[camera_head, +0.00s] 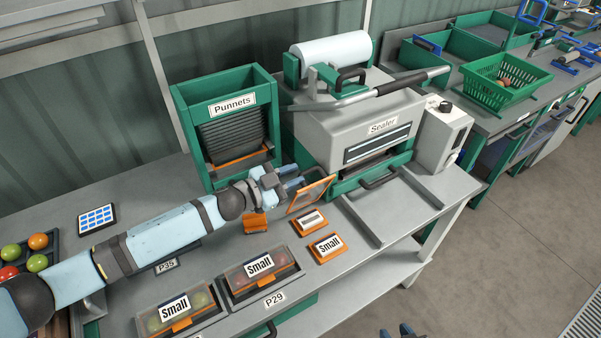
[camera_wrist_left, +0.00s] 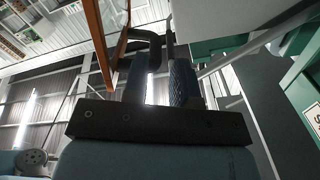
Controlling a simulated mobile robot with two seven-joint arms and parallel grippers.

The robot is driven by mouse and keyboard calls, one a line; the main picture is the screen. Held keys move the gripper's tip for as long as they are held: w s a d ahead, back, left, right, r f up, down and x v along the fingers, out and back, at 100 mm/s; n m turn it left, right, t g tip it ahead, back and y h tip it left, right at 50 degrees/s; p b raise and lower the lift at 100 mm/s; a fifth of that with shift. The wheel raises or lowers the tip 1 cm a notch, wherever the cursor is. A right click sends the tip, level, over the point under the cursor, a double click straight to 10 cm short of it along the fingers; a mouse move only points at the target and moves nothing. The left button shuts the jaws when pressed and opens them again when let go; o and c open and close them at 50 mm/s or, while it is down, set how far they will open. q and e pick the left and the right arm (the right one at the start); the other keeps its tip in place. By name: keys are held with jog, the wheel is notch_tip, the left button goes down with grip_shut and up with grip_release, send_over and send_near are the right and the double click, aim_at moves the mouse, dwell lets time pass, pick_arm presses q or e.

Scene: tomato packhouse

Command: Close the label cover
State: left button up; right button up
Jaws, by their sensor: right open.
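The label cover (camera_head: 312,194) is an orange-framed see-through panel. It stands up at a tilt behind the orange label blocks, in front of the sealer (camera_head: 378,135). My left gripper (camera_head: 294,178) is right beside the cover's left upper side; whether it touches cannot be told. In the left wrist view an orange edge (camera_wrist_left: 101,42), likely the cover's, passes left of the left fingers (camera_wrist_left: 160,75), not visibly between them. How far these fingers are apart is unclear. My right gripper (camera_head: 397,331) shows only its open fingertips at the bottom edge.
Orange label blocks (camera_head: 310,220) and (camera_head: 326,247) lie in front of the cover, and an orange piece (camera_head: 255,223) lies below my left gripper. Filled punnets (camera_head: 261,273) marked Small stand at the front. The green punnet rack (camera_head: 188,93) stands behind my left arm.

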pick_arm(q)
jog(key=b+v, duration=0.1)
jog(key=v, duration=1)
jog(key=shift+a, duration=0.15)
pick_arm(e)
jog(key=shift+f, duration=0.9)
pick_arm(q)
jog(key=shift+s, duration=0.2)
pick_arm(e)
jog(key=shift+r, duration=0.1)
